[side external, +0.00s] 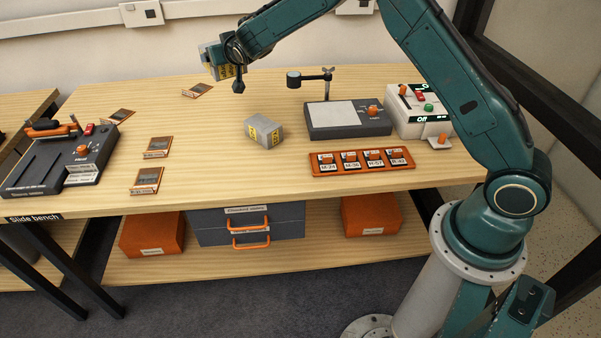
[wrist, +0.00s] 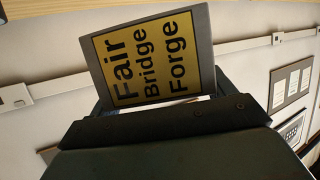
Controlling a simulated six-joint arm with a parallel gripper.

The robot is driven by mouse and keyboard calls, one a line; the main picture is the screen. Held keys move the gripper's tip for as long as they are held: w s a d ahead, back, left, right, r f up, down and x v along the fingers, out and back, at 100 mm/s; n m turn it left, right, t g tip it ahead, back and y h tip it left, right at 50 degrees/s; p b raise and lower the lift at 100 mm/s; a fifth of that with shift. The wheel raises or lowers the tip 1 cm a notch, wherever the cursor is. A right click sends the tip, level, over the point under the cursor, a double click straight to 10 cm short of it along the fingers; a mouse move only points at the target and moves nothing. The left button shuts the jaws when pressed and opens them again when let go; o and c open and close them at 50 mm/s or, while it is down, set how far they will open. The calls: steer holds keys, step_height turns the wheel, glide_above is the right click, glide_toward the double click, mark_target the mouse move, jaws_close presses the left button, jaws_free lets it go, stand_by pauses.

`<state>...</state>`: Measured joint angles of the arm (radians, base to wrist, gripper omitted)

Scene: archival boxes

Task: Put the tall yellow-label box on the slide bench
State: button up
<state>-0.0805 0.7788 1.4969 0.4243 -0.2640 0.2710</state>
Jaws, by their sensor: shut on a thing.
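My gripper (side external: 226,58) is shut on a grey box with a yellow label (side external: 215,62), held in the air above the back edge of the bench. In the wrist view the held box (wrist: 204,45) fills the upper middle, its yellow label reading "Fair Bridge Forge"; its lower part is hidden by the gripper. The long wooden bench (side external: 215,180) carries a "Slide bench" tag on its front left edge. A second grey box with a yellow label (side external: 263,131) sits on the bench near the middle, apart from my gripper.
A dark device with orange parts (side external: 70,160) stands at the left. Several small slide cards, such as one (side external: 147,181), lie nearby. A stand with a pale plate (side external: 333,114), a white control box (side external: 412,110) and an orange tray (side external: 330,170) occupy the right. Bare wood lies left of the second box.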

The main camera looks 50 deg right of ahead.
steer(key=s+d, duration=0.2)
steer(key=s, duration=2.2)
steer(key=w+a+f+n+g+y, duration=0.3)
steer(key=w+n+g+y, duration=0.1)
steer(key=w+n, duration=0.25)
steer(key=w+a+f+n+g+y, duration=0.2)
steer(key=w+n+g+y, duration=0.25)
steer(key=w+n, duration=0.2)
steer(key=w+a+f+n+h, duration=0.1)
steer(key=w+a+n+h, duration=0.1)
steer(key=a+n, duration=0.5)
steer(key=w+a+f+n+h, duration=0.1)
steer(key=a+n+h, duration=0.3)
steer(key=a+n, duration=0.4)
steer(key=n+g, duration=0.1)
steer(key=n, duration=0.2)
steer(key=shift+w+f+h, duration=0.3)
steer(key=shift+w+h, duration=0.05)
